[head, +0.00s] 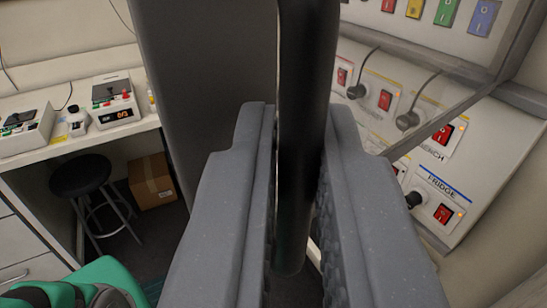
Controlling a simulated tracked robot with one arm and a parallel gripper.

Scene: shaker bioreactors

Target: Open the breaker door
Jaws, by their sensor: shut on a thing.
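My gripper (300,180) is in the middle of the head view, its two grey fingers closed on a black upright bar (306,60). The bar looks like a door handle; its lower end shows between the fingers. The breaker panel (440,170) is on the right, with several red rocker switches, black plugs and labels, one reading FRIDGE. A grey frame (515,60) crosses in front of the panel and looks like part of the breaker door. The fingers hide how the bar joins the door.
A dark grey upright panel (210,80) stands just left of the bar. Farther left are a white bench (75,145) with small devices, a black stool (82,178) and a cardboard box (152,180). A green thing (100,275) is at the lower left.

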